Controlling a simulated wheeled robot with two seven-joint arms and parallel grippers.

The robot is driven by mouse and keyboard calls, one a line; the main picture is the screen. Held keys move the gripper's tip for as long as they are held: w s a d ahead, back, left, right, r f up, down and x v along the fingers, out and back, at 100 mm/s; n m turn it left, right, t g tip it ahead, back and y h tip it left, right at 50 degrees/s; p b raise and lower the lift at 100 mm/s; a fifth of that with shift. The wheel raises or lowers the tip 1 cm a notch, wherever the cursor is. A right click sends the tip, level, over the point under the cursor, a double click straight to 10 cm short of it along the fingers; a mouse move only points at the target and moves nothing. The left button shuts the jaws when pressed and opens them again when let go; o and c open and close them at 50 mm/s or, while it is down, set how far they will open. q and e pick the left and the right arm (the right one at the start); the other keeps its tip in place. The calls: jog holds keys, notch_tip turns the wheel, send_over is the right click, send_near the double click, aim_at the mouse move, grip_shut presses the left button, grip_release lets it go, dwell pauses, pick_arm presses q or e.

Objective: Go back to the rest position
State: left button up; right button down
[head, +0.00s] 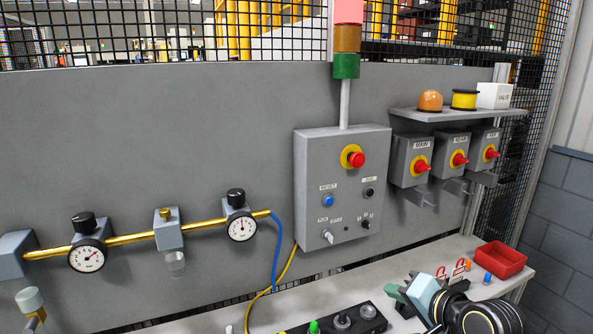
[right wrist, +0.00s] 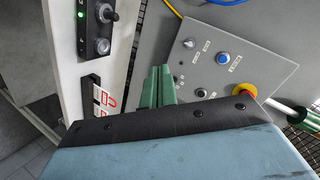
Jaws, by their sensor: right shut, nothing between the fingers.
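My right gripper (head: 393,291) is low at the right of the head view, over the bench near its front. In the right wrist view its green fingers (right wrist: 158,86) are together with nothing between them. They appear apart from the grey control box, though the gap is hard to judge. My left gripper is not in view. The grey control box (head: 315,178) on the wall has a red emergency button (head: 357,159) on a yellow ring, a blue button (head: 328,201) and small switches; it also shows in the right wrist view (right wrist: 262,72).
The bench (head: 300,306) holds a black switch strip (head: 343,322), red padlocks (head: 460,267) and a red tray (head: 499,260). A gauge pipe (head: 135,238) runs along the wall at left. Three switch boxes (head: 413,158) hang below a shelf (head: 450,113). Open air lies before the panel.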

jog(key=s+f+n+g+h, duration=0.25)
jog(key=s+f, duration=0.25)
jog(key=s, duration=0.5)
jog(key=s+d+f+n+g+h, duration=0.1)
jog(key=s+f+n+g, duration=0.2)
jog(key=s+f, duration=0.55)
jog(key=s+f+n+g+h, duration=0.2)
jog(key=s+n, duration=0.1)
jog(key=s, duration=0.9)
notch_tip(320, 180, down, 32)
jog(key=s+g+b, duration=0.2)
jog(key=s+b, duration=0.1)
jog(key=b, duration=0.4)
jog(key=s+d+f+b, duration=0.1)
jog(key=s+f+b, duration=0.1)
jog(key=s+f, duration=0.6)
jog(key=s+d+f+g+b, duration=0.1)
jog(key=s+d+f+b, duration=0.1)
jog(key=s+f, duration=0.6)
notch_tip(320, 180, down, 4)
jog(key=shift+f+n+b, duration=0.15)
jog(key=shift+n+b, duration=0.3)
jog(key=shift+b, duration=0.2)
